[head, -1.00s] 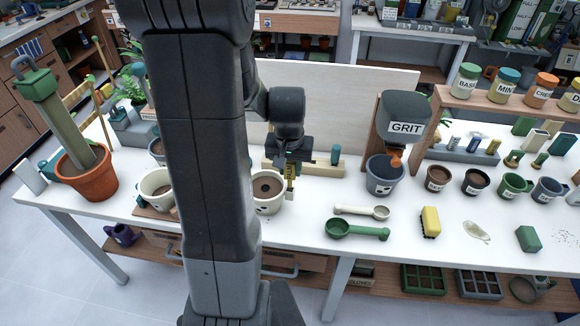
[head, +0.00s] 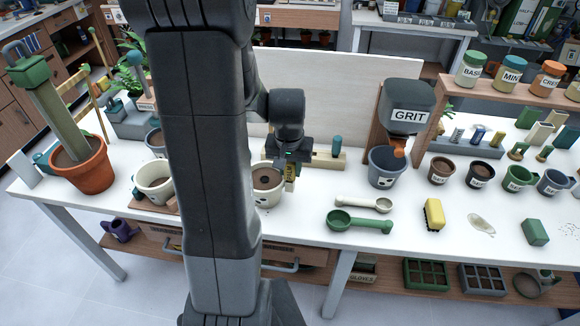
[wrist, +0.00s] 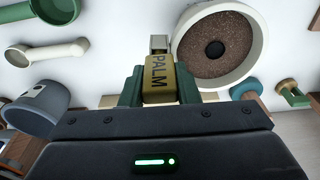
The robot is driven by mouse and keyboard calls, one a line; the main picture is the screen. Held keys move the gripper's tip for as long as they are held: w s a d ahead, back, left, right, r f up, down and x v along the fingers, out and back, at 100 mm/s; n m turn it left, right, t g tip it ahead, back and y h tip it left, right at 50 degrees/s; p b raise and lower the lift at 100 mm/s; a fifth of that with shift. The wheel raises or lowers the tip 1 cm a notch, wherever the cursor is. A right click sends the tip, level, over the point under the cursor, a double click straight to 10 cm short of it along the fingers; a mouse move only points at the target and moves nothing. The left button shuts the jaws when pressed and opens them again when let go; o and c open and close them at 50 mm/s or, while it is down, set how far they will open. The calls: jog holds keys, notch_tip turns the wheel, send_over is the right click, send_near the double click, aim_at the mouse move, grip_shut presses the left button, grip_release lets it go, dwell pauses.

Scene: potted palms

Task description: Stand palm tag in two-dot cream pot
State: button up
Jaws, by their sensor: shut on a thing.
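My gripper (wrist: 160,88) is shut on the palm tag (wrist: 159,79), a yellow tag lettered PALM with a pale tip. The tag (head: 291,176) also shows in the head view, at the right side of a cream pot (head: 266,196) with dark dots on its front. This pot, whose rim (wrist: 258,45) shows at the upper right of the wrist view, holds brown soil with a dark round hole in its middle. The tag tip is beside the pot's rim in the wrist view, not over the hole. Whether it touches the pot I cannot tell.
Another cream pot (head: 154,184) stands left, partly behind my arm. A terracotta pot (head: 80,172) is at the far left. A grey pot (head: 386,168) stands under the GRIT hopper (head: 406,108). Green (head: 358,222) and cream (head: 363,204) scoops lie front right.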

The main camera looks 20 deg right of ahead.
jog(key=shift+f, duration=0.35)
jog(key=o, duration=1.4)
jog(key=shift+r, duration=0.15)
jog(key=shift+r+p, duration=3)
jog(key=shift+r, duration=0.95)
jog(key=shift+f, duration=0.2)
